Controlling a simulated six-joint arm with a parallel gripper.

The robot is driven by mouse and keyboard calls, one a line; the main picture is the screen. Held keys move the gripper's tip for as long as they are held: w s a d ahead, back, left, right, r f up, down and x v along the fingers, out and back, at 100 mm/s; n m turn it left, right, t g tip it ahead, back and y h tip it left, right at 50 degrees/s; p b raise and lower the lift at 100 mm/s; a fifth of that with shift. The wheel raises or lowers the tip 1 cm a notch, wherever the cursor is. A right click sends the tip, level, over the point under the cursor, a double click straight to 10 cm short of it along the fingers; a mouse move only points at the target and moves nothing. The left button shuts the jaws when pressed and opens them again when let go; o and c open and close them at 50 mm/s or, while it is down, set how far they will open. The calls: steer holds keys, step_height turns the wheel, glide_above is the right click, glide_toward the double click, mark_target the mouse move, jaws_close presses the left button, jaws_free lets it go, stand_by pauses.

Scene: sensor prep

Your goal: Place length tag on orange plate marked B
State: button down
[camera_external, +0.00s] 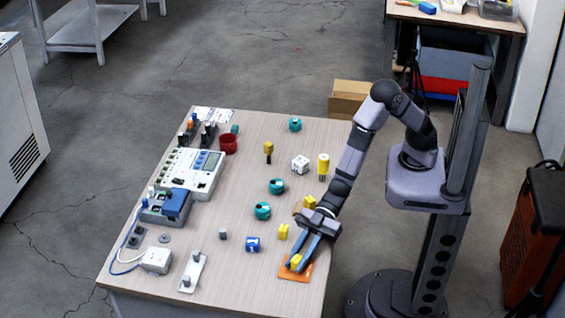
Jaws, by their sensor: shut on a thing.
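My gripper (296,264) reaches down over the front right of the table, with its fingers closed on a small yellow block (295,261), which seems to be the length tag. The block is over an orange plate (305,277) near the table's front right edge. I cannot tell whether the block touches the plate. The fingers hide part of the plate, and no letter can be read on it. Another orange patch (297,210), perhaps a second plate, shows partly behind my wrist.
Another yellow block (283,231) and a blue cube (253,244) stand close to the gripper. Teal round parts (263,211), a white cube (300,164) and a yellow cylinder (323,164) stand farther back. A meter unit (193,171) and a red cup (228,144) are on the left.

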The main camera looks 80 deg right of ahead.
steer(key=shift+f, duration=0.1)
steer(key=shift+f, duration=0.1)
steer(key=c, duration=1.6)
jaws_free()
steer(key=shift+d+r, duration=0.15)
steer(key=shift+r, duration=0.15)
steer(key=v, duration=1.1)
steer(key=shift+s+d+r, duration=0.15)
steer(key=shift+d+r, duration=0.05)
steer(key=shift+d, duration=0.05)
